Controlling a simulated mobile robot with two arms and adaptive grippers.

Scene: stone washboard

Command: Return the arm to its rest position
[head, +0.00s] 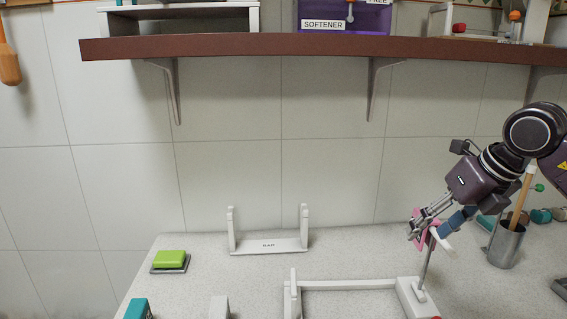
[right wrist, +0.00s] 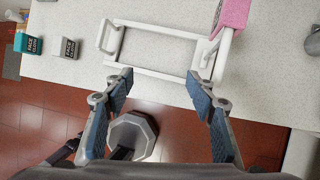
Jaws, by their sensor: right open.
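My right gripper (head: 436,217) is at the right of the head view, above the counter. In the right wrist view its blue-padded fingers (right wrist: 160,80) are spread wide with nothing between them. A pink piece (head: 419,216), perhaps a cloth, shows beside the gripper in the head view, partly hidden by it. In the right wrist view the pink piece (right wrist: 234,13) is at the white frame's upright, apart from the fingers. The white frame (head: 345,285) lies on the counter with uprights at its ends. My left gripper is not in view.
A metal cup (head: 504,247) with a wooden stick stands right of the arm. A white rack (head: 268,246) and a green sponge on a dark tray (head: 170,260) are on the counter (head: 205,285). A brown shelf (head: 300,48) crosses the wall above.

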